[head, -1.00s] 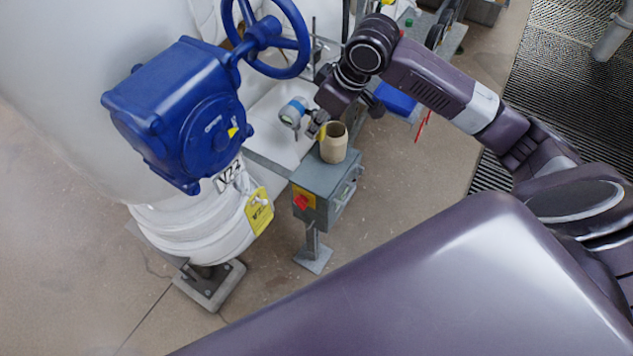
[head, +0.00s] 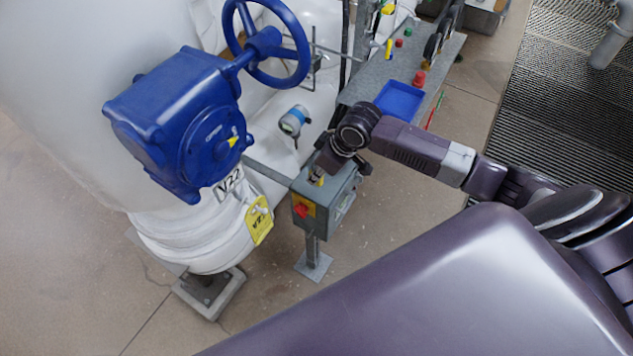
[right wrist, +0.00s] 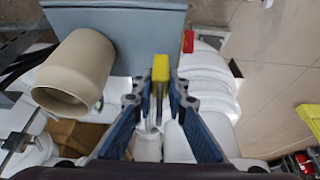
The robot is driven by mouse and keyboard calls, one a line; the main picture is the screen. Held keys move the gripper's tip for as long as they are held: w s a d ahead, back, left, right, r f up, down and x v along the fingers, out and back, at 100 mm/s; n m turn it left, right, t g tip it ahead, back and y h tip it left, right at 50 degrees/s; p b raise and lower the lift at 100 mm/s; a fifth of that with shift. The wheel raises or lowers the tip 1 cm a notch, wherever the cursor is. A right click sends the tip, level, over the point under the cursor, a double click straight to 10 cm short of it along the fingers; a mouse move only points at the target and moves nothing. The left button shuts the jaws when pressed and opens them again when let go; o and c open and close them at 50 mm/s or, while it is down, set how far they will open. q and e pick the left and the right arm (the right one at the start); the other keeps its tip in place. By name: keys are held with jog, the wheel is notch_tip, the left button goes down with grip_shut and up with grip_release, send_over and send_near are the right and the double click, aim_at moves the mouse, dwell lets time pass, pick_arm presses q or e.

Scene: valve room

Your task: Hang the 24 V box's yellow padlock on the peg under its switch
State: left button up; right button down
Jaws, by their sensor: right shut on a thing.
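The grey switch box (head: 326,195) stands on a short post, with a red switch (head: 301,212) on a yellow plate on its front. My right gripper (head: 318,176) is at the box's top, near the edge above the switch. In the right wrist view the gripper (right wrist: 160,97) is shut on the yellow padlock (right wrist: 160,68), with the yellow body sticking out past the fingertips. The red switch also shows there (right wrist: 188,42), to the right of the padlock. The peg under the switch cannot be made out. My left gripper is not in view.
A beige cup-like cylinder (right wrist: 78,72) is beside the gripper at the box top; my arm hides it in the head view. The blue valve gearbox (head: 180,125) with a yellow tag (head: 258,221) stands left. A blue tray (head: 399,99) lies behind. Floor before the box is clear.

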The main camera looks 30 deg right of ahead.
aim_at(316, 184)
jog(key=shift+f, duration=0.35)
notch_tip(316, 184, down, 3)
jog(key=shift+f+p, duration=0.2)
jog(key=shift+p, duration=0.4)
jog(key=shift+f, duration=0.2)
jog(key=c, duration=1.9)
grip_release()
